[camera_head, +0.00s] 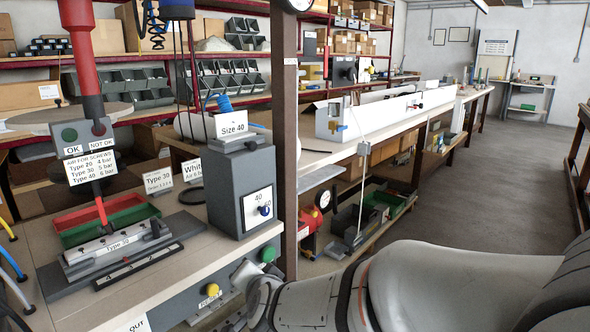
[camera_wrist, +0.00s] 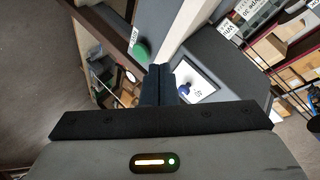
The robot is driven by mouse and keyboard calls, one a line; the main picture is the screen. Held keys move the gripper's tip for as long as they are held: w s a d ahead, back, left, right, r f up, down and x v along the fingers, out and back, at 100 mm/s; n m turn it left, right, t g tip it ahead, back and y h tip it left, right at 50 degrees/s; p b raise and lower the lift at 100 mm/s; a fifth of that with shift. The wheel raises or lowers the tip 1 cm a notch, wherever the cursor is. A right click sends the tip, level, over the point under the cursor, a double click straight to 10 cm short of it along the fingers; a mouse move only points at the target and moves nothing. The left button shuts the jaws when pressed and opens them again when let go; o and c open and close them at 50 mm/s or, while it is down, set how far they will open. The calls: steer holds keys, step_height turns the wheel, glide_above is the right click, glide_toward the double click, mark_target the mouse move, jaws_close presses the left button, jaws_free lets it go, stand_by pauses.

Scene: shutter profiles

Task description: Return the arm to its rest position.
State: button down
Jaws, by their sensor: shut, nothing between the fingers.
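My arm (camera_head: 430,285) stretches across the lower right of the head view, from the right edge to the front of the workbench. Its far end is at the bench's front panel, below the grey Size 40 box (camera_head: 240,190). In the wrist view my gripper (camera_wrist: 158,85) has its dark fingers together, with nothing between them. A green button (camera_wrist: 140,50) shows just beyond and left of the fingertips. The dial panel (camera_wrist: 198,88) of the box shows to their right. I cannot tell whether the fingers touch anything.
The bench front carries the green button (camera_head: 267,254) and a yellow button (camera_head: 212,289). A brown post (camera_head: 286,130) rises beside the box. A screw station (camera_head: 120,245) with red and green trays stands at left. The grey floor (camera_head: 500,200) at right is open.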

steer(key=s+d+r+n+g+h+p, duration=0.2)
steer(key=s+d+r+n+g+p, duration=0.1)
steer(key=s+d+r+p, duration=0.6)
steer(key=s+d+r+n+g+h+p, duration=0.2)
steer(key=s+d+r+g+p, duration=0.4)
steer(key=d, duration=0.9)
steer(key=s+r+n+p, duration=0.1)
steer(key=s+r+p, duration=0.2)
steer(key=p, duration=0.1)
steer(key=shift+r+p, duration=0.25)
steer(key=shift+p, duration=0.05)
